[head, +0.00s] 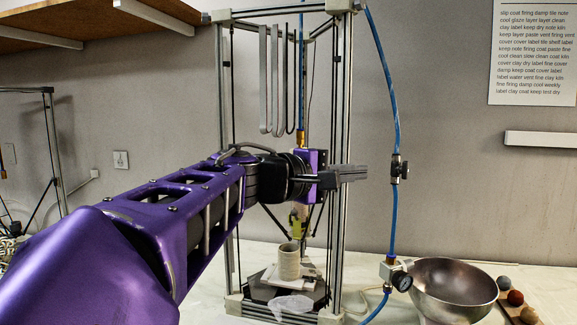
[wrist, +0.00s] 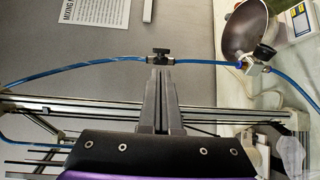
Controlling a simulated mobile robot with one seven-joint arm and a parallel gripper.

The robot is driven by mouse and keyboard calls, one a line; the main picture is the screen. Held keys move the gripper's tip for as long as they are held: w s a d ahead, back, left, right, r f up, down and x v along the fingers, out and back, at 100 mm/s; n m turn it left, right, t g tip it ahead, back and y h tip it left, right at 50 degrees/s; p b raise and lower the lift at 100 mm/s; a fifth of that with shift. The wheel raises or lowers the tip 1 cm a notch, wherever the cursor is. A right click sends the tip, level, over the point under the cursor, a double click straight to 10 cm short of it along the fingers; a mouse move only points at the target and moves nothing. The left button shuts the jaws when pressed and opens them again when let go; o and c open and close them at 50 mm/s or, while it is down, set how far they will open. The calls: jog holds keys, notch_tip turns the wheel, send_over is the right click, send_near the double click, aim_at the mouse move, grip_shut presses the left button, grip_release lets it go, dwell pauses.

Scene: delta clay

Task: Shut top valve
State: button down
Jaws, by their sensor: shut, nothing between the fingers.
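The top valve (head: 399,168) is a small dark and metal fitting on the upright blue hose, right of the frame. In the wrist view the valve (wrist: 161,55) lies straight beyond my fingertips, and its dark handle looks roughly in line with the hose. My gripper (head: 366,173) points right, level with the valve, with a small gap between them in the head view. In the wrist view my gripper (wrist: 162,70) has its fingers together with nothing between them. Whether the tips touch the valve cannot be told from the wrist view.
A metal bowl (head: 453,288) stands at the right. The printer frame's posts (head: 343,100) stand behind my gripper, and a clay cylinder (head: 289,262) sits inside.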

aim_at(406, 165)
jog(key=x, duration=0.9)
jog(key=p+x, duration=0.1)
jog(key=x, duration=0.3)
jog(key=shift+w+r, duration=0.3)
jog(key=shift+w, duration=0.05)
